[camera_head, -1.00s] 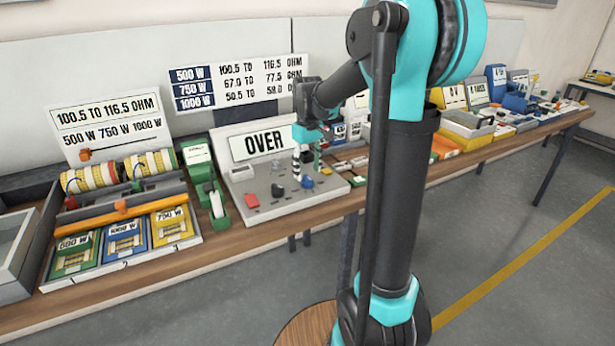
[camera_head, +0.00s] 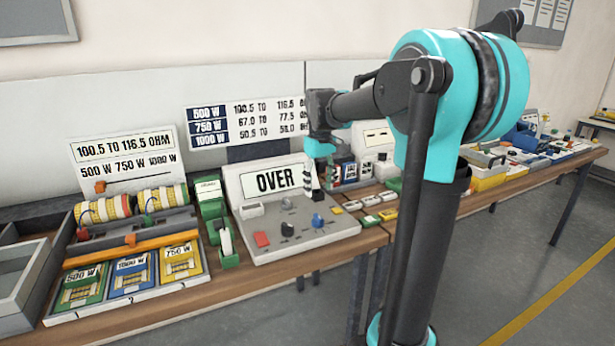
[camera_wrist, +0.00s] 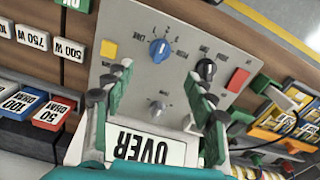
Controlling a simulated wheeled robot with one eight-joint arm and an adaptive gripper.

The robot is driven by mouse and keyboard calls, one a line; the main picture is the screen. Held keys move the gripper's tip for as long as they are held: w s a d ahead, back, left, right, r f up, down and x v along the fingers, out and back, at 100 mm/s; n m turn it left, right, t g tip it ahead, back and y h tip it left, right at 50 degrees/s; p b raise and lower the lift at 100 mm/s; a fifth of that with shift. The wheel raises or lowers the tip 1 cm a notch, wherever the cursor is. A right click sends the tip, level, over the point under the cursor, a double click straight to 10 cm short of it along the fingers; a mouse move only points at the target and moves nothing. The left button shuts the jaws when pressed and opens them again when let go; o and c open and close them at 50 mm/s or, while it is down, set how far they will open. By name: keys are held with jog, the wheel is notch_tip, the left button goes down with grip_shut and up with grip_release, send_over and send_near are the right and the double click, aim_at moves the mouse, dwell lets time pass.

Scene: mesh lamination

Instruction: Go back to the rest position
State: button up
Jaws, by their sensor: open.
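My gripper (camera_head: 314,180) is above the test panel (camera_head: 340,237) on the bench, with its fingers pointing down. In the wrist view my gripper (camera_wrist: 158,95) has its two green fingers spread apart with nothing between them. The panel carries a sign reading OVER (camera_head: 279,181), a blue knob (camera_head: 318,220), a black knob (camera_head: 287,229) and a red button (camera_head: 262,240). The blue knob (camera_wrist: 159,48) and red button (camera_wrist: 238,80) also show in the wrist view, beyond the fingers. My arm hides part of the bench to the right.
Small labelled blocks (camera_head: 371,220) lie right of the panel. A sign board (camera_head: 245,122) stands behind.

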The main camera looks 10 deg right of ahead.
jog(key=s+d+f+m+t, duration=0.2)
jog(key=s+f, duration=0.8)
jog(key=s, duration=0.1)
jog(key=s+d+f+m+t, duration=0.2)
jog(key=s+f+m, duration=0.1)
jog(key=s+f, duration=0.7)
jog(key=shift+s+d+f, duration=0.15)
jog(key=shift+s+f, duration=0.15)
jog(key=shift+s, duration=0.3)
